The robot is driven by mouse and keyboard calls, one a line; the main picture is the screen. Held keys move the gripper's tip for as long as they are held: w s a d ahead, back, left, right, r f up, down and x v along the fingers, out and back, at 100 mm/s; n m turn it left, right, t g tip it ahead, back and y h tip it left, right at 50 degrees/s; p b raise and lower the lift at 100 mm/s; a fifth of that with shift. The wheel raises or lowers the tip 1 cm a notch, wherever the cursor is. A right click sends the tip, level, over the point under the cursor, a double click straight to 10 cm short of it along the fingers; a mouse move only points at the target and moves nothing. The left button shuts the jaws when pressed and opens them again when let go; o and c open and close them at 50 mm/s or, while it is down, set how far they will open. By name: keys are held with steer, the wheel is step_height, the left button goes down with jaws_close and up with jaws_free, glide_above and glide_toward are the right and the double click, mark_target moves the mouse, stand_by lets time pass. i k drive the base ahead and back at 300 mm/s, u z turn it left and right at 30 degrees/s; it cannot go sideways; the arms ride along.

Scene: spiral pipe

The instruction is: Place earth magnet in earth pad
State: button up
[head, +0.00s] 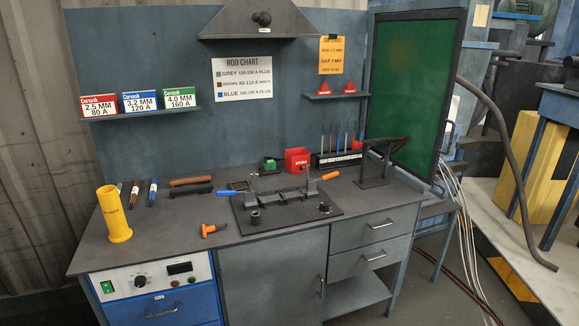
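I cannot tell for sure which item is the earth magnet. A small green and black block (268,166) stands at the back of the bench, left of a red box. The block and this pad are apart. My gripper is not in view.
The fixture on its dark plate (285,222) fills the bench middle. A yellow cylinder (114,214) stands at left, beside several marker-like sticks (135,194). The red box (297,160), a rod rack (335,162) and a dark stand (373,172) are behind and right. The front left bench is clear.

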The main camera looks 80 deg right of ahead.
mark_target(241, 186)
steer(key=z, duration=0.05)
steer(key=k, duration=1.35)
steer(key=z, duration=2.1)
steer(key=i, duration=0.8)
steer(key=z, duration=0.1)
